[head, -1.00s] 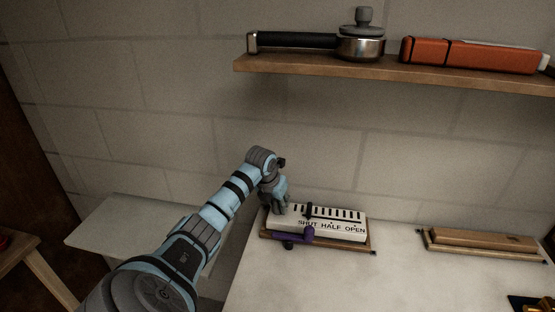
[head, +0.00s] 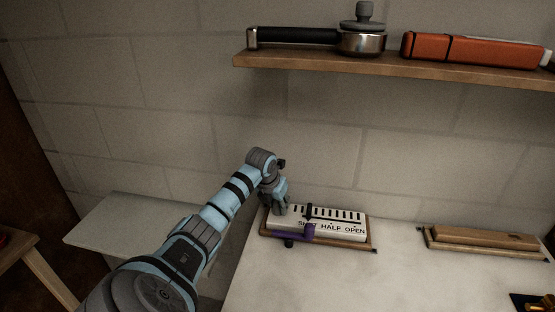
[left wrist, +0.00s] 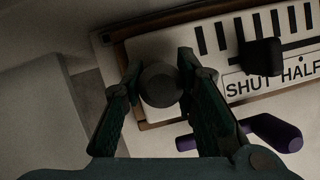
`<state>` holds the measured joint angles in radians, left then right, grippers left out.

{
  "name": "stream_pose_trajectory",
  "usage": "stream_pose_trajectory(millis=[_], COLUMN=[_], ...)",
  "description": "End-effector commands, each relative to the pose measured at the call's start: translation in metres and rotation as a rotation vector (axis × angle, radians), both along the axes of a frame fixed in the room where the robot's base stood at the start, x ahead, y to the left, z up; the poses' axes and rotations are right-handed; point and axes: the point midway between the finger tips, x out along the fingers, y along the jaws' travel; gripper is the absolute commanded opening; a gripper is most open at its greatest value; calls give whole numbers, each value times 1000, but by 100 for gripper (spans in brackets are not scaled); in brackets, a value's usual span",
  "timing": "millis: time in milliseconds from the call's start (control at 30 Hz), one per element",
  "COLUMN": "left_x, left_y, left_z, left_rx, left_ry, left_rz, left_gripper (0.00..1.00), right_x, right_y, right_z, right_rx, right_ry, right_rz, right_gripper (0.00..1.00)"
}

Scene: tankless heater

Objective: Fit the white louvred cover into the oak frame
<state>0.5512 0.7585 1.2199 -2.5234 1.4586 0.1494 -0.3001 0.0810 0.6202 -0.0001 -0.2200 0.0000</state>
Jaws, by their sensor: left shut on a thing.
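The white louvred cover (head: 340,229), lettered SHUT HALF OPEN, lies over the oak frame (head: 373,240) on the counter. It also shows in the left wrist view (left wrist: 285,75). The frame's brown rim shows around its right and far sides; I cannot tell if the cover sits fully down inside. My left gripper (head: 281,207) is at the cover's left end. In the left wrist view its fingers (left wrist: 160,80) are shut on a round dark knob (left wrist: 160,88) on the cover. A black tab (left wrist: 260,55) stands among the slots. My right gripper is not in view.
A wooden block on a tray (head: 485,240) is at the right of the counter (head: 330,285). A shelf (head: 390,69) with a portafilter and an orange case is above. The counter's middle is clear.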

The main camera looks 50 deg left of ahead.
Motion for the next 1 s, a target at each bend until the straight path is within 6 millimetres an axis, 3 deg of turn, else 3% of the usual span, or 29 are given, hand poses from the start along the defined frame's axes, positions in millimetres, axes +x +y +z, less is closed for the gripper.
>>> stream_pose_trajectory(millis=[1000], left_x=[0], left_y=[0], left_z=[-9], left_rx=[0], left_ry=[-1], left_rz=[0], left_gripper=[0], right_x=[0], right_y=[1], right_z=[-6], right_rx=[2], right_ry=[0], right_rz=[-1], right_gripper=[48])
